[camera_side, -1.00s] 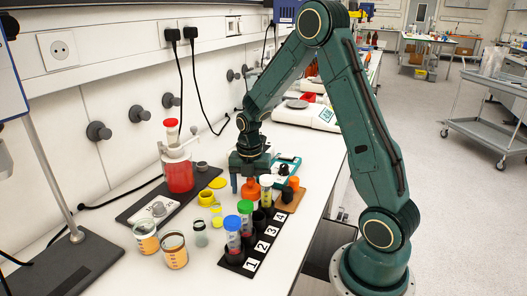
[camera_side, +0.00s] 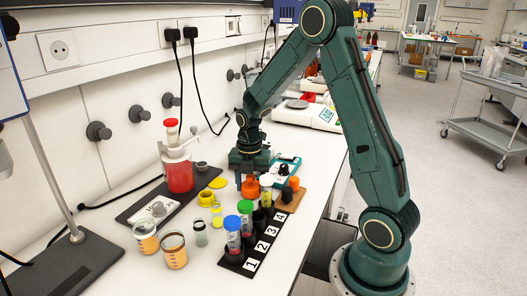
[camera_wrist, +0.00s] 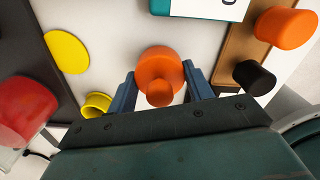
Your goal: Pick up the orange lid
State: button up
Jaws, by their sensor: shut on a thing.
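The orange lid (camera_wrist: 158,62) is a wide round piece with a smaller round knob, seen in the wrist view between the two blue fingers of my gripper (camera_wrist: 159,74). My gripper is shut on it, with one finger at each side. In the side view the orange lid (camera_side: 250,188) shows just below my gripper (camera_side: 249,179), behind the row of tubes. I cannot tell how far it is off the table. A second orange cap (camera_side: 293,183) stands on the brown board and also shows in the wrist view (camera_wrist: 286,28).
A black rack (camera_side: 236,263) with several capped tubes stands close in front. A yellow ring-shaped cap (camera_side: 206,198), a flat yellow disc (camera_side: 218,183) and a red-filled bottle (camera_side: 179,175) lie to the left. A black cap (camera_wrist: 254,77) sits on the brown board (camera_wrist: 235,60). Bare table lies at front right.

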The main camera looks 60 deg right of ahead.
aim_at(250, 176)
notch_tip(250, 176, up, 19)
dwell(0.5)
jog(key=shift+d, duration=0.1)
dwell(0.5)
jog(key=w+d+f, duration=0.1)
jog(key=w+d, duration=0.4)
jog(key=d, duration=0.3)
jog(key=w+d+f, duration=0.2)
jog(key=w+d, duration=0.3)
jog(key=d, duration=0.2)
jog(key=shift+d+m, duration=0.3)
jog(key=shift+d, duration=0.1)
jog(key=shift+f, duration=0.3)
jog(key=shift+f, duration=2.1)
jog(key=shift+f, duration=1.65)
